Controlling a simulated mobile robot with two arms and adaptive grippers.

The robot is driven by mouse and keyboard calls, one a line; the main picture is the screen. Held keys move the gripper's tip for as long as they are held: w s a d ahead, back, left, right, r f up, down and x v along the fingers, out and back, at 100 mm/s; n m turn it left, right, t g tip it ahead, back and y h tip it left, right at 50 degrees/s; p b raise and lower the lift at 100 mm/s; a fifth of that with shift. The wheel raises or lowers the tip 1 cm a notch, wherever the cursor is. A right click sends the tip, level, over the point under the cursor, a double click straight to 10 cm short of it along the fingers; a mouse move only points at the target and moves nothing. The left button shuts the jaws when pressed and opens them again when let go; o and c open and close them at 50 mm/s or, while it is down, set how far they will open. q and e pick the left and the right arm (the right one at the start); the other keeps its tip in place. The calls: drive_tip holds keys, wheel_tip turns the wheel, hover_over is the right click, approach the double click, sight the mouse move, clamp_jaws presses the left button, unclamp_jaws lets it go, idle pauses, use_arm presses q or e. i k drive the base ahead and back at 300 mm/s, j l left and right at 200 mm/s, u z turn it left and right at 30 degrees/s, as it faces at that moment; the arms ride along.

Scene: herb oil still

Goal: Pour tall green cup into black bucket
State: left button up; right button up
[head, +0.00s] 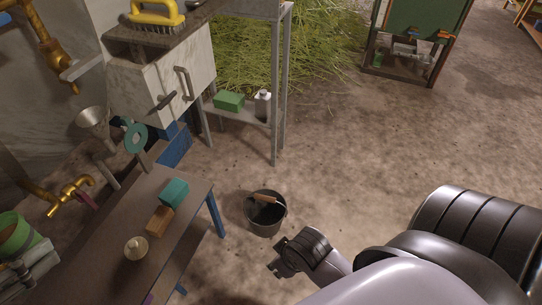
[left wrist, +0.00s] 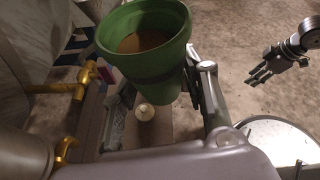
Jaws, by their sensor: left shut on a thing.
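The tall green cup (head: 22,236) is at the lower left edge of the head view. In the left wrist view the cup (left wrist: 145,45) is close up, with brown contents inside and its mouth facing up. My left gripper (head: 22,270) is shut on the cup; in the left wrist view its fingers (left wrist: 200,85) show beside the cup. The black bucket (head: 266,221) stands on the ground in the middle of the head view, with a brown-handled object in it. My right gripper (head: 277,261) is just below and right of the bucket, empty and seemingly open.
A brown table (head: 95,240) lies between the cup and the bucket, with a teal block (head: 174,192), a brown block (head: 159,221) and a pale round knobbed thing (head: 136,248). A brass tap (head: 70,194) is near the cup. Bare ground is free right of the bucket.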

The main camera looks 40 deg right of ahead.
sight(265, 209)
drive_tip(key=i+l, duration=0.1)
drive_tip(key=l, duration=0.8)
drive_tip(key=i+l, duration=0.1)
drive_tip(key=l, duration=0.85)
